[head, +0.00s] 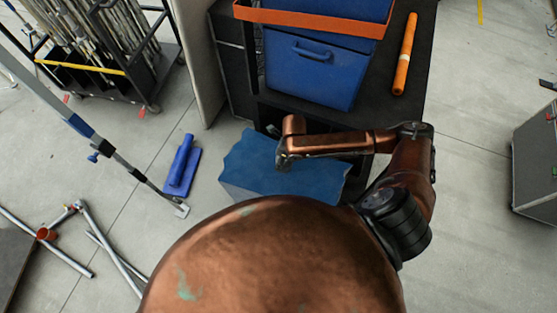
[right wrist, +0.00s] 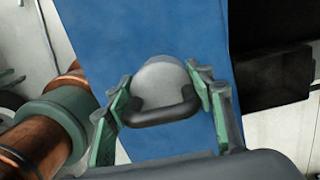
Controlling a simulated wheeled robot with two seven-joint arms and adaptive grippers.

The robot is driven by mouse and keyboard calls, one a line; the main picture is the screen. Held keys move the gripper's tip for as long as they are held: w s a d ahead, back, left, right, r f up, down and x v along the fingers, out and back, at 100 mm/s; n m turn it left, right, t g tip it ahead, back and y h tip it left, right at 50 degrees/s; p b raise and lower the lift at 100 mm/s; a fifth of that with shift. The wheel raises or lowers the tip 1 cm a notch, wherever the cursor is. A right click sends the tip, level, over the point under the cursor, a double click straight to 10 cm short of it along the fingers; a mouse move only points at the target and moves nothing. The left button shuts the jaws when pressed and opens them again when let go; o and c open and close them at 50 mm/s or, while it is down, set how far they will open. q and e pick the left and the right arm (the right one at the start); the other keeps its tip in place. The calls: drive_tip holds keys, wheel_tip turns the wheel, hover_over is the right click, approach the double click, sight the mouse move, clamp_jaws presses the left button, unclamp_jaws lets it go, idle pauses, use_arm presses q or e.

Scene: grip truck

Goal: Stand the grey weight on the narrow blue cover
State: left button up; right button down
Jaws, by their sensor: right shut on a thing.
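The grey weight (right wrist: 158,76) has a rounded pale top and a dark handle (right wrist: 160,114). It shows in the right wrist view between the fingers of my right gripper (right wrist: 164,92), which is shut on it. In the head view my right gripper (head: 284,156) is over the blue cover (head: 245,174), which has a wavy edge. The cover fills the middle of the right wrist view (right wrist: 150,35) behind the weight. I cannot tell whether the weight touches it. The weight is hidden in the head view. My left gripper is not in view.
A blue bin (head: 315,75) and an orange tube (head: 405,55) are on a dark cart behind the cover. A blue float-like tool (head: 183,167) and metal poles lie on the floor at left. A grey case (head: 535,160) stands at right. Floor between is clear.

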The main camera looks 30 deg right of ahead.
drive_tip(key=shift+w+d+f, duration=0.2)
drive_tip(key=shift+w+d, duration=0.05)
drive_tip(key=shift+f+p, duration=0.45)
drive_tip(key=shift+f, duration=1.15)
drive_tip(key=c, duration=0.9)
unclamp_jaws()
drive_tip(key=shift+s+f, duration=0.15)
drive_tip(key=shift+f, duration=0.05)
drive_tip(key=shift+d, duration=0.1)
drive_tip(key=r, duration=0.4)
drive_tip(key=s+r, duration=0.1)
drive_tip(key=r, duration=0.3)
drive_tip(key=d+r+b, duration=0.1)
drive_tip(key=r, duration=0.3)
drive_tip(key=shift+s, duration=0.2)
